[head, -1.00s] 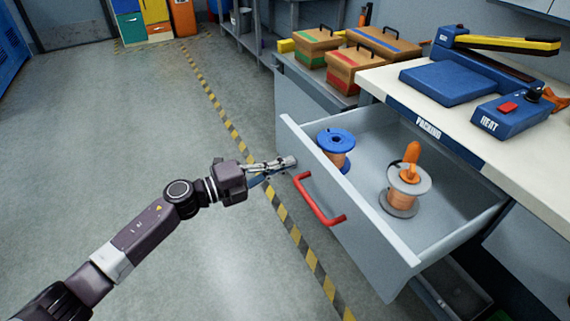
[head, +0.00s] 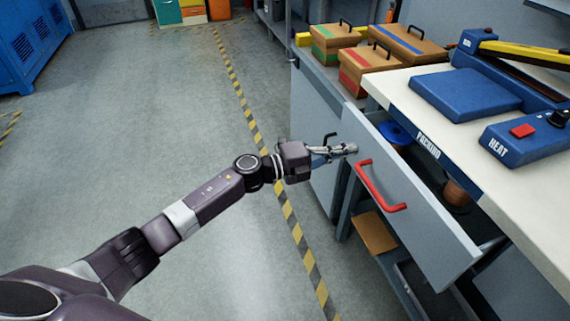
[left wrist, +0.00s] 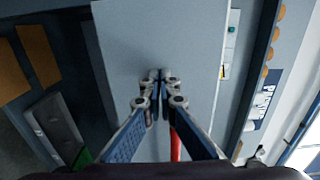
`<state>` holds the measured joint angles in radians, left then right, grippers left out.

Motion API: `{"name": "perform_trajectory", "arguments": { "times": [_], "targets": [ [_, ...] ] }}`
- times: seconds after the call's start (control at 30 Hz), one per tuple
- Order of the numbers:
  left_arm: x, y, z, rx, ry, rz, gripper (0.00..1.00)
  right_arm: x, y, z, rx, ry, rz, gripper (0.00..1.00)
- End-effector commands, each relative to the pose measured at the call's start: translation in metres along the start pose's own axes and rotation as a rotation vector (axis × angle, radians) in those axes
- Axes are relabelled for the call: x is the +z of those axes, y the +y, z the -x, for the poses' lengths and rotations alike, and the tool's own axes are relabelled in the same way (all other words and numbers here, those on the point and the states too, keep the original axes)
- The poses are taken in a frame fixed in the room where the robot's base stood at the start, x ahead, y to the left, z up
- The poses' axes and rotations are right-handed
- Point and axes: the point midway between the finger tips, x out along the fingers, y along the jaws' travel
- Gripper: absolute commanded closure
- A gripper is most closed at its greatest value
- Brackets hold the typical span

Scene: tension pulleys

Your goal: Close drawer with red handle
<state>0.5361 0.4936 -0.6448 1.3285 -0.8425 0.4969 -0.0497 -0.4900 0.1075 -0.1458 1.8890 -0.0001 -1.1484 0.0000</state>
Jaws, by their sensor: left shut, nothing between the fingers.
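The grey drawer (head: 425,222) with the red handle (head: 378,187) is partly open under the packing bench. The red handle also shows in the left wrist view (left wrist: 175,146), partly hidden behind my fingers. My left gripper (head: 347,150) is shut and empty, its tips at the drawer front near the upper left end of the handle. In the left wrist view my left gripper (left wrist: 162,77) has its fingertips together against or just before the drawer front. A blue spool (head: 394,133) and a copper-coloured spool (head: 456,194) show partly inside the drawer. My right gripper is not in view.
The white bench top (head: 415,105) carries a blue heat sealer (head: 466,93). Several brown boxes (head: 369,68) stand on the cabinet behind. A shelf with a brown panel (head: 374,232) lies below the drawer. The floor at left is clear.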

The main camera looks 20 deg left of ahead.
Motion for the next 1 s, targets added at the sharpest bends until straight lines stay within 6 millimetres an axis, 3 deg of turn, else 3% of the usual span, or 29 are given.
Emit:
{"name": "perform_trajectory", "arguments": {
  "times": [0.2, 0.4, 0.63, 1.0],
  "targets": [
    [0.000, 0.002, -0.050, -0.002, 0.001, -0.001, 1.00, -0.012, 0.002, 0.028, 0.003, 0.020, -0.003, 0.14],
    [0.000, 0.002, -0.078, 0.000, 0.001, 0.000, 1.00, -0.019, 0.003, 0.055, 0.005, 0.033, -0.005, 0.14],
    [0.000, 0.001, -0.093, 0.000, 0.000, 0.001, 1.00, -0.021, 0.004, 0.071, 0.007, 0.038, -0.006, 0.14],
    [0.000, -0.002, -0.096, -0.003, -0.002, 0.000, 1.00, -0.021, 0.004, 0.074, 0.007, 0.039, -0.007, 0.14]
  ]
}}
